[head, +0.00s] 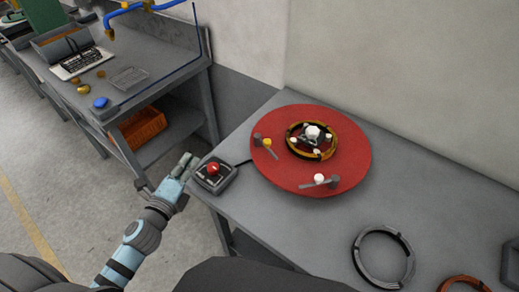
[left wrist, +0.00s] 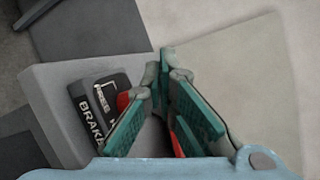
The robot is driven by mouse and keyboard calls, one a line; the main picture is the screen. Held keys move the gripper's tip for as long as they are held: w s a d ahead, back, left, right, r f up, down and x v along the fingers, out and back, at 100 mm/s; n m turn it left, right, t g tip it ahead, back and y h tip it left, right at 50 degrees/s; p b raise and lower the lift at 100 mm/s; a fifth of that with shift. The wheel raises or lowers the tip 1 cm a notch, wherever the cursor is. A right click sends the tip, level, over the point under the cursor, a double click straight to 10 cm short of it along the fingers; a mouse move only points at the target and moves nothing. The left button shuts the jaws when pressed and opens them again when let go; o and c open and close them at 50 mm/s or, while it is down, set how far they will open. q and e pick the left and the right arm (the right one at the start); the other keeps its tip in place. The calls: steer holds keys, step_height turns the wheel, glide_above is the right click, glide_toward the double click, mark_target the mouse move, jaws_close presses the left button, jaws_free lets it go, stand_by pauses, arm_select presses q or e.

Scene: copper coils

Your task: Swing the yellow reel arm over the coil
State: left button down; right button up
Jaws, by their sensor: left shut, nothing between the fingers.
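The red round reel plate (head: 352,160) lies on the grey bench. A copper coil (head: 291,146) with dark bands sits on it around a white-topped hub. The yellow-knobbed reel arm (head: 267,143) is at the plate's left edge, beside the coil and not over it. A white-knobbed reel arm (head: 319,179) is at the front edge. My left gripper (head: 188,160) is shut and empty beside a brake box (head: 217,183) with a red knob (head: 213,169). In the left wrist view its fingers (left wrist: 166,66) partly hide the red knob. My right gripper is not in view.
A dark ring (head: 358,252) and part of a copper ring (head: 465,284) lie on the bench at front right. A wall stands behind the bench. Another workbench (head: 170,75) with a keyboard and an orange crate (head: 139,128) is at left.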

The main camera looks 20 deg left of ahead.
arm_select(q)
steer(key=d+r+m+h, duration=0.2)
steer(key=d+m+h, duration=0.4)
steer(key=m, duration=0.7)
steer(key=m+g+h+p, duration=0.3)
steer(key=m+g+h, duration=0.15)
steer(key=m, duration=0.45)
glide_toward(260, 164)
steer(key=shift+h, duration=0.35)
steer(key=w+d, duration=0.2)
steer(key=w+d+r, duration=0.1)
steer(key=w, duration=0.1)
steer(key=w+d+r, duration=0.1)
steer(key=w+d, duration=0.1)
steer(key=shift+w+d+r, duration=0.25)
steer(key=shift+w+d, duration=0.1)
steer(key=shift+w+d+f, duration=0.15)
steer(key=shift+w+d, duration=0.2)
steer(key=shift+w, duration=0.05)
